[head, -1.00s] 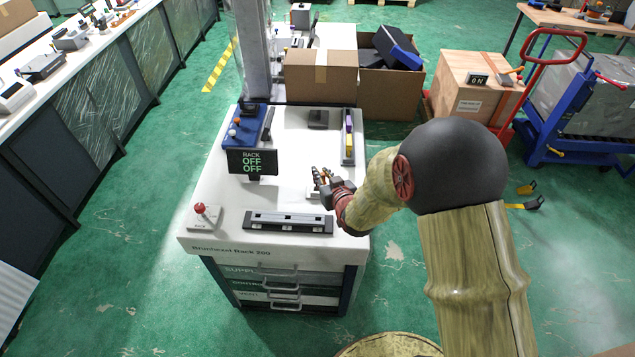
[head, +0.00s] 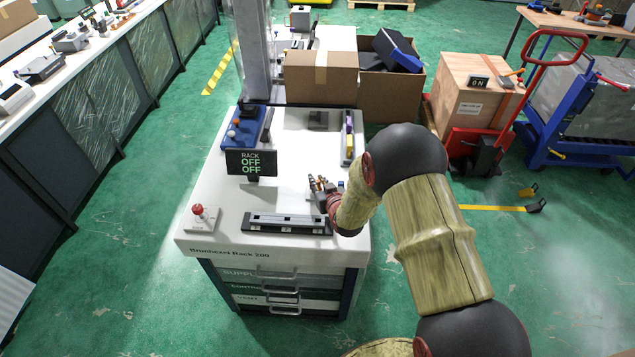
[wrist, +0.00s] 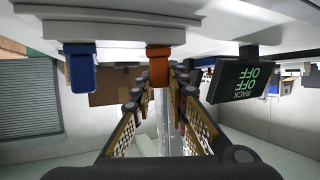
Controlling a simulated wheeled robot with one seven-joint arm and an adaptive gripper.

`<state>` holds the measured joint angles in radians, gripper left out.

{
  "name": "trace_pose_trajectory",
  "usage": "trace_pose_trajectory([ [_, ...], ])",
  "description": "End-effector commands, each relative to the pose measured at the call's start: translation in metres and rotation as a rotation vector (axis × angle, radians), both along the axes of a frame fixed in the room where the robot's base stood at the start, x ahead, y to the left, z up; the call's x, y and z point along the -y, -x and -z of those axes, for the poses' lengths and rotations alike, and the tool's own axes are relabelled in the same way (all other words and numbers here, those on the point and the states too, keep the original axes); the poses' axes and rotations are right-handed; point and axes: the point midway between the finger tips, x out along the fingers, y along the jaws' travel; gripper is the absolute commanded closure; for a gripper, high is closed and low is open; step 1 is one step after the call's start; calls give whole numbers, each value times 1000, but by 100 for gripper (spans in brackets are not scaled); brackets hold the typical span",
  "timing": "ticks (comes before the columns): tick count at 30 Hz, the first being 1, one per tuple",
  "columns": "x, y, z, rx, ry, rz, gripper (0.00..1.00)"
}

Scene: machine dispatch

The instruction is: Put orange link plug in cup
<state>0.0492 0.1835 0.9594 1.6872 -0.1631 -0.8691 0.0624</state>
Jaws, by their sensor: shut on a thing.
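The orange link plug (wrist: 158,62) shows in the wrist view, where the white rack top appears along the upper edge. My gripper (wrist: 157,85) has its fingertips closed around the plug's free end; the plug's other end meets a white and grey block (wrist: 110,27) or strip. A blue plug (wrist: 80,70) sits on the same block to the left, apart from my fingers. In the head view my gripper (head: 317,183) is low over the right front of the rack top (head: 290,160), and its hand hides most of the block. I cannot make out a cup for certain.
The RACK OFF OFF display (head: 251,162) stands left of my gripper. A black-framed strip (head: 287,223) lies in front, with a red button (head: 198,209) at the left. A blue tray (head: 243,128) and a narrow holder (head: 347,140) lie farther back. The middle of the top is clear.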

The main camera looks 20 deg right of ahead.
Motion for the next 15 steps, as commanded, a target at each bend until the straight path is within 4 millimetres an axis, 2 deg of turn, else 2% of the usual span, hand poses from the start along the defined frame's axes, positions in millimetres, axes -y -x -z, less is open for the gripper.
trace_pose_trajectory([
  [7, 0, 0, 3, 1, 0, 0, 100],
  [8, 0, 0, 3, 0, 0, 0, 84],
  [15, 0, 0, 2, 1, 0, 0, 70],
])
